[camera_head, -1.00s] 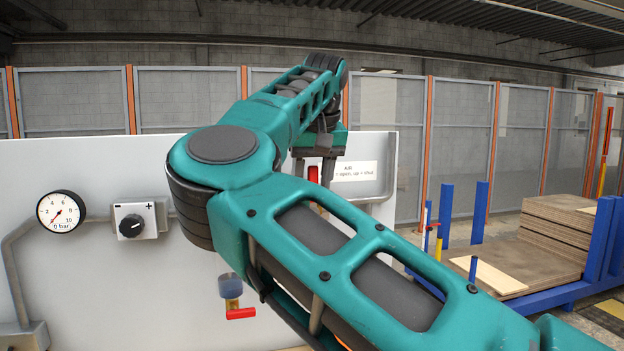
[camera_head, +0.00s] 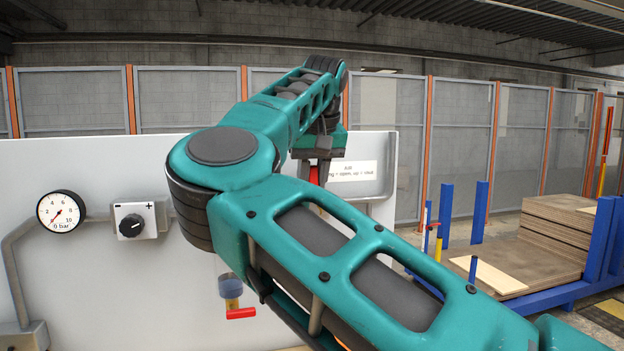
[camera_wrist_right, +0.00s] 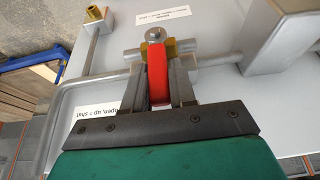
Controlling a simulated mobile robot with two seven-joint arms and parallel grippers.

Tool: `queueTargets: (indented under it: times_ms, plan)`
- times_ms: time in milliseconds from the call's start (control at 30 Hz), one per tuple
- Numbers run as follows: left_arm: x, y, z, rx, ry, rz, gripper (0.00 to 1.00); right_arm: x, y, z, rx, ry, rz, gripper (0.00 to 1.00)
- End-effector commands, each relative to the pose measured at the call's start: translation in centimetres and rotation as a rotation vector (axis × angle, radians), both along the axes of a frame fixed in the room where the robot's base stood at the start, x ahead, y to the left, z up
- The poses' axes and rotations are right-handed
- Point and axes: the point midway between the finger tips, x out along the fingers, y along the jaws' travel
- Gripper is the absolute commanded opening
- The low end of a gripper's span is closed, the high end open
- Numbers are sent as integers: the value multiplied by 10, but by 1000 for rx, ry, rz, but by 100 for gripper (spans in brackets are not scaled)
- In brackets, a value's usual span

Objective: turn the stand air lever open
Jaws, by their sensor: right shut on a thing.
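The red air lever (camera_wrist_right: 157,76) sits on a brass valve body on a grey pipe, and stands across the pipe in the right wrist view. My right gripper (camera_wrist_right: 164,84) is shut on it, with one finger along each side. In the head view only a small part of the red lever (camera_head: 314,176) shows beside my right gripper's dark finger (camera_head: 323,172); my teal arm hides the rest. A label (camera_head: 352,172) headed "AIR" is right of it and mentions open and "up = shut". My left gripper is not in view.
The pale panel (camera_head: 90,165) carries a pressure gauge (camera_head: 61,212), a regulator knob (camera_head: 132,225) and a lower red-handled valve (camera_head: 240,313). My arm crosses in front of it. At right, a blue rack (camera_head: 600,240) holds stacked boards (camera_head: 550,240). A mesh fence stands behind.

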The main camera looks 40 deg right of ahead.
Motion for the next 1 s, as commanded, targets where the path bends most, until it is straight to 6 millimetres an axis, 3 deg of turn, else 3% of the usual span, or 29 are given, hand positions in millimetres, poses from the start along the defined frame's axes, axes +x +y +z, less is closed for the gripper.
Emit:
queueTargets:
  times_ms: [467,1000]
  plan:
    - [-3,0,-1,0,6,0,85,2,4,-1,-59,33,1,0]
    - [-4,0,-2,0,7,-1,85,14,26,-7,-389,215,3,0]
